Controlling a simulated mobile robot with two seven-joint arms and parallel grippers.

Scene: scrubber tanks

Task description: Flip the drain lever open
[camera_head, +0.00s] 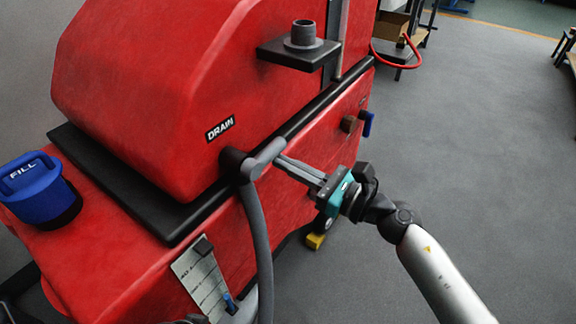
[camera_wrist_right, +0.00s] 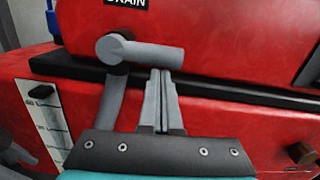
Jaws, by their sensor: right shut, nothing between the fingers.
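The grey drain lever (camera_head: 265,159) sticks out to the right from a dark round hub on the red machine, below the DRAIN label (camera_head: 220,128). A grey hose (camera_head: 260,240) hangs down from the hub. In the right wrist view the lever (camera_wrist_right: 150,56) lies nearly level, pointing right. My right gripper (camera_head: 281,160) is shut and empty, its fingertips right at the lever's free end. In the wrist view the fingertips (camera_wrist_right: 160,72) are just below the lever's outer end; I cannot tell if they touch. My left gripper is not clearly in view.
The red scrubber tank (camera_head: 150,100) fills the left side. A blue FILL cap (camera_head: 38,190) stands at left. A black seam ledge (camera_head: 330,95) runs behind the lever. A blue part (camera_head: 367,124) and a brown knob (camera_head: 348,124) sit right of it. Grey floor (camera_head: 480,150) at right is clear.

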